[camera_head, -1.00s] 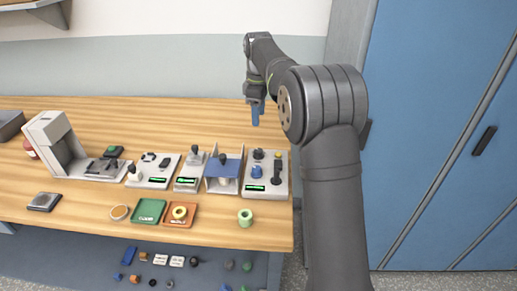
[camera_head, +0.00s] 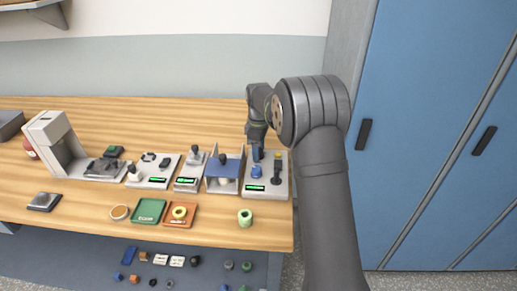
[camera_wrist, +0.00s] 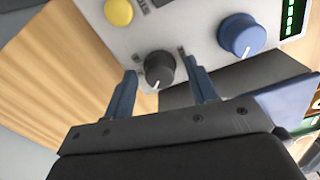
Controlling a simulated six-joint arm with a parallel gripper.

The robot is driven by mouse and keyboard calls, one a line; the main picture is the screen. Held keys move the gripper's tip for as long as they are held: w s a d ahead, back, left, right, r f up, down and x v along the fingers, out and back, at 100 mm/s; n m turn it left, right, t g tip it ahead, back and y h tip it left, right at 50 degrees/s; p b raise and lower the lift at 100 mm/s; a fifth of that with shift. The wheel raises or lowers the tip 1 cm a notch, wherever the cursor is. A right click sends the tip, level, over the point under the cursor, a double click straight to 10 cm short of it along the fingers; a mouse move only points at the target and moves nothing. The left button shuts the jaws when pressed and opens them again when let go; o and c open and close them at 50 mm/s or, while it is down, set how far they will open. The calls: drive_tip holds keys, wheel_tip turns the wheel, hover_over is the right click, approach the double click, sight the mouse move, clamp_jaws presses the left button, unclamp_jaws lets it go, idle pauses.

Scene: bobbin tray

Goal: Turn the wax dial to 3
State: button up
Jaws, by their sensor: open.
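My gripper (camera_head: 257,151) is open over the back left of the grey control panel (camera_head: 281,191). In the wrist view its two blue fingers (camera_wrist: 162,78) stand on either side of a black dial (camera_wrist: 158,67) with a white pointer line, with gaps between fingers and dial. A blue dial (camera_wrist: 240,36) with a white line is farther right in that view; it also shows in the head view (camera_head: 257,172). The small labels by the black dial are too blurred to read, so I cannot tell which dial is for wax. The gripper hides the black dial in the head view.
A yellow button (camera_wrist: 119,11) and a black lever (camera_head: 277,173) are on the same panel, with a lit green display (camera_head: 255,188).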

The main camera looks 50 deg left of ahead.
drive_tip(key=c, duration=1)
drive_tip(key=shift+o, duration=0.2)
drive_tip(key=m, duration=0.4)
drive_tip(key=shift+m, duration=0.3)
drive_tip(key=m, duration=0.3)
drive_tip(key=shift+m, duration=0.3)
drive_tip(key=m, duration=0.4)
drive_tip(key=shift+m, duration=1.8)
